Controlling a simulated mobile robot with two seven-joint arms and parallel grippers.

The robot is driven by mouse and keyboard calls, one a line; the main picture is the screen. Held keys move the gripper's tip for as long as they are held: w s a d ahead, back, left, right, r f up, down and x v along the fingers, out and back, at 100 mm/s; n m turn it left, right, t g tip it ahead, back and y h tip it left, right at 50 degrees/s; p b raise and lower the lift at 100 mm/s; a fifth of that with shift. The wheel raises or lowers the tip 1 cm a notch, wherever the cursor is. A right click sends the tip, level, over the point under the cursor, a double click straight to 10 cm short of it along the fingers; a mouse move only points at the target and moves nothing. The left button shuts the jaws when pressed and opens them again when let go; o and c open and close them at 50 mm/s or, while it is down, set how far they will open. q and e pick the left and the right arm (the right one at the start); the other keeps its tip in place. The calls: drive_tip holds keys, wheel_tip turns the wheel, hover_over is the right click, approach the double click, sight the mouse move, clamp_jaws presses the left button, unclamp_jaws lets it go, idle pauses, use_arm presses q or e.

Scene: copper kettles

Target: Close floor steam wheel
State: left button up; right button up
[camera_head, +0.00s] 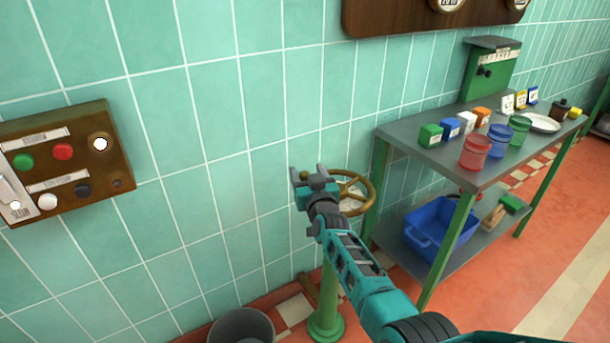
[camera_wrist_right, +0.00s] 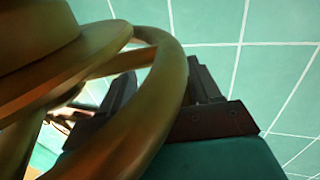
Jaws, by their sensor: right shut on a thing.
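The floor steam wheel (camera_head: 361,180) is a brass handwheel on top of a green pedestal (camera_head: 327,300) near the tiled wall. My right gripper (camera_head: 312,173) is at the wheel's left side. In the right wrist view, the brass rim (camera_wrist_right: 160,105) passes between the two dark fingers of my right gripper (camera_wrist_right: 155,95), which is shut on it. The wheel's hub fills the upper left of that view. Part of the wheel is hidden behind the gripper in the head view. My left gripper is not in view.
A brown control panel (camera_head: 110,165) with buttons hangs on the wall at left. A grey bucket (camera_head: 241,328) stands on the floor left of the pedestal. A metal table (camera_head: 480,176) with cups and small boxes stands at right, a blue crate (camera_head: 425,248) on its lower shelf.

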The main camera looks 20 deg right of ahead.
drive_tip(key=shift+d+r, duration=0.25)
